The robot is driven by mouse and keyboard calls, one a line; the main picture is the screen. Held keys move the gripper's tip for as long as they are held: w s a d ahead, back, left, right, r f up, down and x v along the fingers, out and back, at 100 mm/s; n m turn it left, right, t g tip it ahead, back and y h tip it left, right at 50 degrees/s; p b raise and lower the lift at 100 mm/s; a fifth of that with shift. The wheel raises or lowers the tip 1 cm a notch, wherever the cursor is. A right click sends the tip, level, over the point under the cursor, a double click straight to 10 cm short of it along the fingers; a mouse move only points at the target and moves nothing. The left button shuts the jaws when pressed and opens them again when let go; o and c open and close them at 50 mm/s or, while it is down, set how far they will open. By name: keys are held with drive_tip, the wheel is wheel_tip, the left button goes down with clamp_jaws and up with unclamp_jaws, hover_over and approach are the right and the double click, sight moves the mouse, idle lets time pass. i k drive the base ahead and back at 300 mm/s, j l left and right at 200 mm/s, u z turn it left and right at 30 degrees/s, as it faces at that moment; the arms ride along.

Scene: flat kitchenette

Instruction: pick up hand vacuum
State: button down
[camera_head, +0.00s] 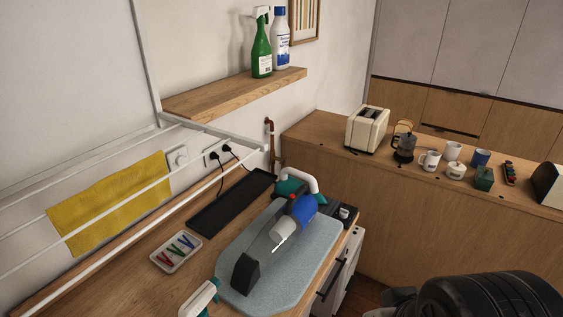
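The hand vacuum (301,212) has a blue body, a pale grey front part and a red spot on top. It lies on a grey, rounded board or mat (308,252) on the wooden worktop, with its front end toward the lower left. A black wedge-shaped piece (245,273) stands on the same mat at the lower left; I cannot tell whether it belongs to the vacuum. A dark part of my arm fills the bottom right corner, apart from the vacuum. My gripper's fingers cannot be made out clearly there, and I see nothing held.
White-and-teal items stand behind (299,181) and in front (199,299) of the mat. A black tray (232,203) and a pale tray of pegs (176,251) lie to the left. White rails and a wooden shelf (235,92) hang above. A toaster (368,129) and mugs stand on the back counter.

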sight(279, 233)
drive_tip(key=i+l, duration=0.2)
drive_tip(key=i, duration=0.15)
drive_tip(key=i+l+u, duration=0.3)
drive_tip(key=u, duration=0.15)
drive_tip(key=i+l+u, duration=0.45)
drive_tip(key=u, duration=0.9)
